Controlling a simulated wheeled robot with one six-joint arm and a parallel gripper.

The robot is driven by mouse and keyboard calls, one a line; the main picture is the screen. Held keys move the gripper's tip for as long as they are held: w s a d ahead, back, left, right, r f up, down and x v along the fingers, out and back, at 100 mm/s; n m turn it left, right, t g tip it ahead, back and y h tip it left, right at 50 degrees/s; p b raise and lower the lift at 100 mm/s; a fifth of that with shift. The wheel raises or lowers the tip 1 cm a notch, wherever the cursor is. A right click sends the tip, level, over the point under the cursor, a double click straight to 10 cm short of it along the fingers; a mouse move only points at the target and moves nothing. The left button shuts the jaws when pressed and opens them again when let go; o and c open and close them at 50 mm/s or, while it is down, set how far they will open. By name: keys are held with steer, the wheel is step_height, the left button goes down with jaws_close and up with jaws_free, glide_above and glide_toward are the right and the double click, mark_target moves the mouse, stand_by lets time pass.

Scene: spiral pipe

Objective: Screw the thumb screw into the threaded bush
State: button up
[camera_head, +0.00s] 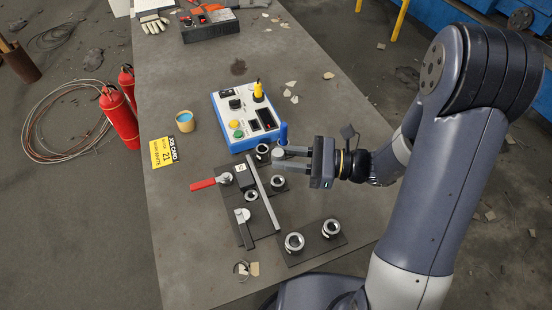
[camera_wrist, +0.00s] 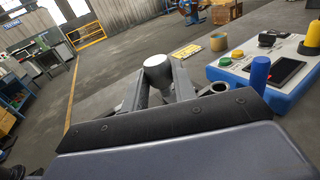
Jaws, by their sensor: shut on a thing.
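My gripper (camera_head: 287,157) reaches in from the right, its fingers shut on a pale grey round-headed piece (camera_head: 278,154), which looks like the thumb screw. In the wrist view this round head (camera_wrist: 157,69) sits between the fingertips, and its lower part is hidden. Several ring-shaped bushes stand near dark plates: one (camera_head: 263,151) just left of the fingertips, one (camera_head: 251,195) and one (camera_head: 278,182) below them, and two (camera_head: 294,243) (camera_head: 331,228) on the front plate. I cannot tell which is the threaded bush. The held piece appears above the plates; contact with a bush is not visible.
A blue upright post (camera_head: 283,132) stands close behind the fingers. A blue-and-white control box (camera_head: 232,132) with buttons lies beyond it.

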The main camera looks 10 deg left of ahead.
stand_by(0.5)
steer(key=shift+f+b, duration=2.35)
steer(key=shift+f, duration=0.5)
steer(key=shift+f+b, duration=1.15)
steer(key=shift+f, duration=0.3)
steer(key=o, duration=1.1)
steer(key=d, duration=0.5)
steer(key=d+b, duration=0.1)
steer(key=d, duration=0.5)
steer(key=shift+w, duration=0.2)
steer(key=shift+r, duration=0.1)
steer(key=shift+c, duration=0.6)
